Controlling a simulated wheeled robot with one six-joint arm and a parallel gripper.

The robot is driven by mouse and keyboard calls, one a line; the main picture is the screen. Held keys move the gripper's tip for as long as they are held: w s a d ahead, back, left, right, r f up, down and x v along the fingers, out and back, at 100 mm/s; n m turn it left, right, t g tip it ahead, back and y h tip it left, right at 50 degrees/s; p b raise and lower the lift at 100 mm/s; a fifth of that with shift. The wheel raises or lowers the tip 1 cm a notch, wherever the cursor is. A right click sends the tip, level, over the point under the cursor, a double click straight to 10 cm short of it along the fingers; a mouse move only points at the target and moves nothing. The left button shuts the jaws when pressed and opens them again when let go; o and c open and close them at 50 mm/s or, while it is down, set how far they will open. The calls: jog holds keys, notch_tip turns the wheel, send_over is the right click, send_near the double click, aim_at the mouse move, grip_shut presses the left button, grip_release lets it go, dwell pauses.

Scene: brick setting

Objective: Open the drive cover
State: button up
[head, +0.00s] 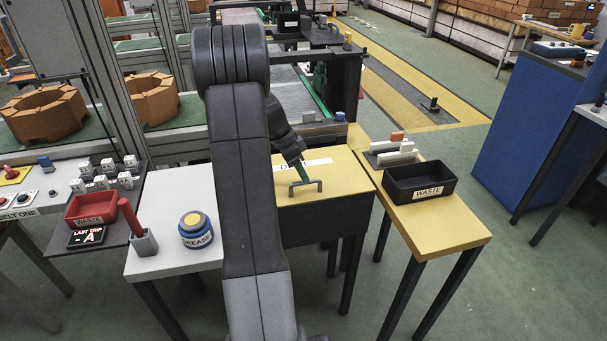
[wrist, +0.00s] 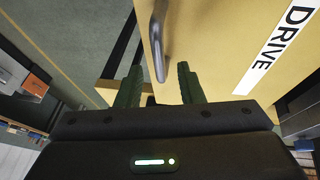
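The drive cover (head: 345,180) is a flat yellow lid on a dark box, and it lies closed. Its white label reads DRIVE in the wrist view (wrist: 275,45) and is partly hidden by my arm in the head view. A dark bar handle (head: 306,187) stands near the cover's front edge. My gripper (head: 302,172) is over the cover at the handle. In the wrist view my gripper (wrist: 160,80) is open, its two green fingers apart. The handle (wrist: 157,45) shows between and beyond the fingertips; I cannot tell whether they touch it.
A black waste bin (head: 420,182) and a small rack of blocks (head: 390,150) stand on the yellow table to the right. A grease tin (head: 196,230) and a red-handled tool in a grey cup (head: 143,240) stand on the white table to the left. A red waste bin (head: 91,208) is farther left.

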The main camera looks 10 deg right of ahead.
jog(key=shift+x, duration=0.8)
grip_shut()
jog(key=shift+r, duration=0.1)
